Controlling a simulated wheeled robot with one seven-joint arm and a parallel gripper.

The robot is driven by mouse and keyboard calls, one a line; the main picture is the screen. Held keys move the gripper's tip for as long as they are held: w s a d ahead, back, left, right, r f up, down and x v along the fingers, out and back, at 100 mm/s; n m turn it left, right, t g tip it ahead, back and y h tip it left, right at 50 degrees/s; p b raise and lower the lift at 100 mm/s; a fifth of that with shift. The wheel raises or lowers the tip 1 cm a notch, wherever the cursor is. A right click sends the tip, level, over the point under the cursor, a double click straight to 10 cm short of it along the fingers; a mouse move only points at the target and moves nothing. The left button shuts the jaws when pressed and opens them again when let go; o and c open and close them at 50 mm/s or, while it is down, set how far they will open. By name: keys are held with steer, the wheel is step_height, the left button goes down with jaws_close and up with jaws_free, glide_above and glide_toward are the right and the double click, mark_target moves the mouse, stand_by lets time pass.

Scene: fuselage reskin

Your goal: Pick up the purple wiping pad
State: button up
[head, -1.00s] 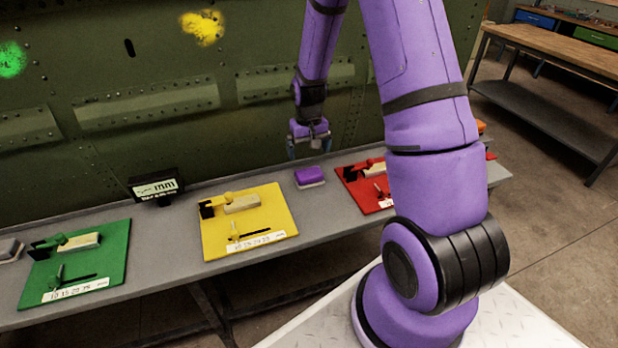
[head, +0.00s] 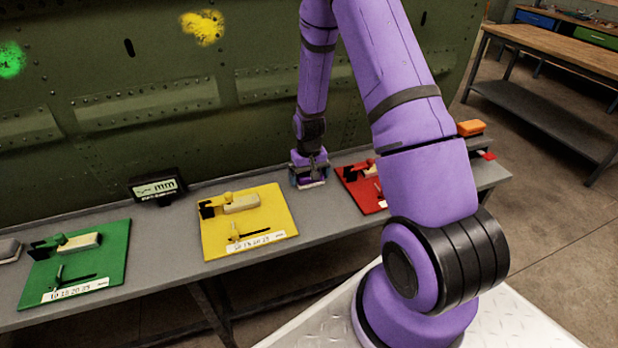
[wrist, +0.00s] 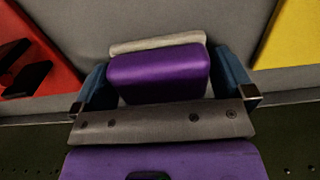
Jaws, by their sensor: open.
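The purple wiping pad (wrist: 158,75) lies on the grey bench, with a pale layer along its edge. In the wrist view it sits between the two blue fingers of my gripper (wrist: 165,85), which are open on either side of it. A narrow gap shows by each finger. In the head view my gripper (head: 309,180) is down at the bench between the yellow and red boards, and it hides most of the pad there.
The yellow board (head: 277,198) with tools lies left of my gripper, and the red board (head: 362,196) lies close on its right. A green board (head: 115,254) and a black display (head: 157,186) are further left. The green riveted panel (head: 110,70) stands behind the bench (head: 170,240).

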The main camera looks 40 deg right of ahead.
steer(key=c, duration=0.6)
steer(key=shift+r, duration=0.15)
steer(key=shift+c, duration=0.2)
step_height(320, 180, up, 10)
steer(key=shift+f, duration=0.1)
